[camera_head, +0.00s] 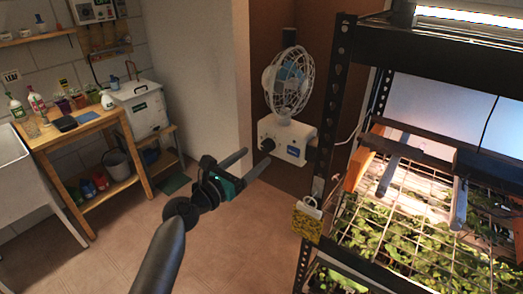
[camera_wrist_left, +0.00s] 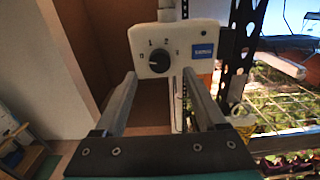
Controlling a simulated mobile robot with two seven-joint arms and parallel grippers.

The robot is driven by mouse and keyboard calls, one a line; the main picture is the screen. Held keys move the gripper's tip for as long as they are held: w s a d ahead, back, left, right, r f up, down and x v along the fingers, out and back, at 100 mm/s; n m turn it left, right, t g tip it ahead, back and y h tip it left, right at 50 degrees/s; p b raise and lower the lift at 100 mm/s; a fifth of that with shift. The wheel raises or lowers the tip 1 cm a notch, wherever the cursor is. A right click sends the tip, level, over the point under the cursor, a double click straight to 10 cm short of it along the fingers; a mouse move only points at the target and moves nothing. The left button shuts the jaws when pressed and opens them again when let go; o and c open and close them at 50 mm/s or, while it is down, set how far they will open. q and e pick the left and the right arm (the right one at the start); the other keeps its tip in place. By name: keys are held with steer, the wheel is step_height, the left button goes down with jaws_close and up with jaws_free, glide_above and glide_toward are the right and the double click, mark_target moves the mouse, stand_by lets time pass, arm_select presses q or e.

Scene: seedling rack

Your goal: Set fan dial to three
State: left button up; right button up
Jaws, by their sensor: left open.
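The white fan (camera_head: 287,85) stands on its pale base box (camera_head: 294,140) in the brown corner beside the rack. The black fan dial (camera_head: 267,145) is on the front of the base. In the left wrist view the dial (camera_wrist_left: 158,61) has marks around its left, top and right sides; I cannot tell for sure which mark it points to. My left gripper (camera_head: 257,157) is open in front of the base, its fingers pointing toward the dial. In the left wrist view the dial shows between the open fingertips of the gripper (camera_wrist_left: 159,75), apparently not gripped. My right gripper is not in view.
A black metal rack (camera_head: 328,125) with seedlings under wire mesh stands close on the right. A yellow tag (camera_head: 307,223) hangs on its post. A pale wall (camera_head: 195,75) stands left of the fan. A wooden bench (camera_head: 75,131) is far left. The floor between is clear.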

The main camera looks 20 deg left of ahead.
mark_target(265, 149)
arm_select(q)
steer(key=shift+x, duration=2.3)
steer(key=shift+c, duration=0.2)
jaws_close()
